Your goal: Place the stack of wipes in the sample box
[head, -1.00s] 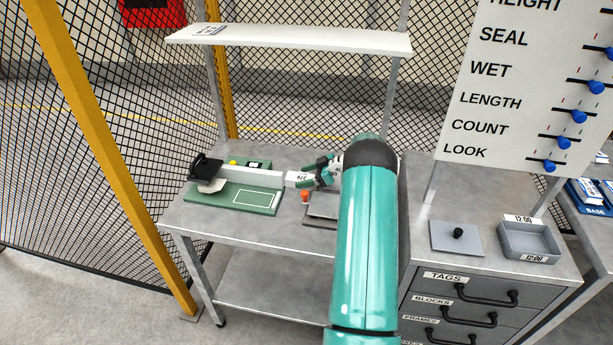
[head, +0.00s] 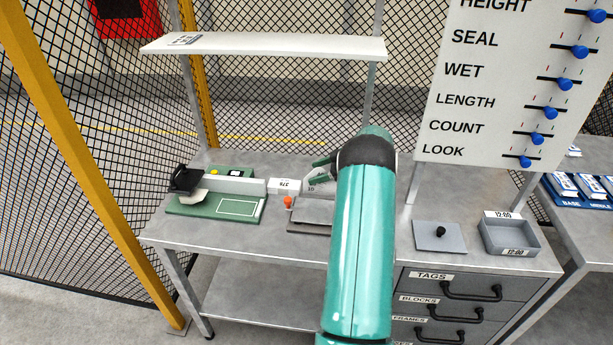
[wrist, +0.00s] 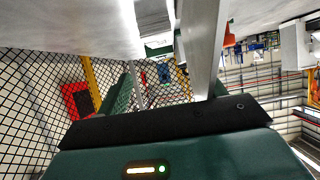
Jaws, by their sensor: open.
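The sample box is the open grey box (head: 508,238) with 12:00 labels, on top of the drawer cabinet in the head view; no contents show in it. A grey lid (head: 437,237) with a black knob lies to its left. I cannot clearly pick out the stack of wipes; a small white piece (head: 193,196) lies on the green board (head: 190,209) at the bench's left. My gripper (head: 320,172) is open over the bench, beside a white labelled block (head: 285,187), and partly hidden by my arm. Its fingers frame the wrist view (wrist: 172,98), with nothing seen held between them.
An orange knob (head: 288,202) and a grey plate (head: 308,216) sit in front of the white block. A white shelf (head: 265,45) overhangs the bench. A slider panel (head: 510,80) stands behind the cabinet. A yellow post (head: 75,130) and mesh fence bound the left.

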